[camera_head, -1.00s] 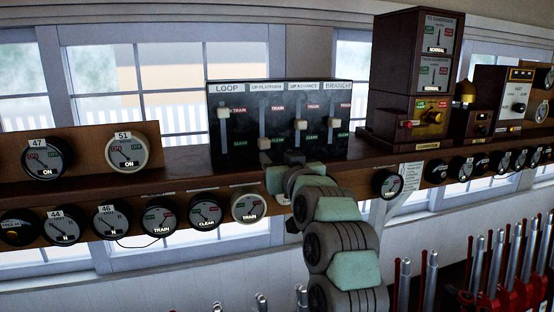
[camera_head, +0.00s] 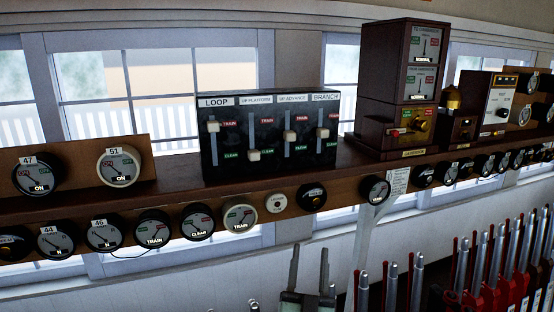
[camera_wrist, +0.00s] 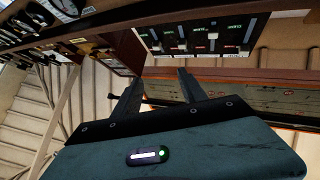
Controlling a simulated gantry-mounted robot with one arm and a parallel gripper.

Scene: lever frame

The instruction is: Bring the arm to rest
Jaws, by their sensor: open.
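In the head view my gripper (camera_head: 309,250) stands at the bottom edge, below the shelf, its two dark fingers pointing up and apart with nothing between them. The rest of my arm is out of that view. The black slider box (camera_head: 268,170) stands on the shelf above it, clear of the fingers. Its loop knob (camera_head: 213,126) is high and its up platform knob (camera_head: 254,155) is low. In the wrist view my gripper (camera_wrist: 160,80) is open and empty, with the slider box (camera_wrist: 205,35) beyond the fingertips.
A wooden shelf (camera_head: 170,174) runs across, with several round dials along its front. A tall wooden instrument (camera_head: 398,85) stands right of the slider box. Several red and silver levers (camera_head: 475,265) rise at the lower right. White wall lies below the shelf.

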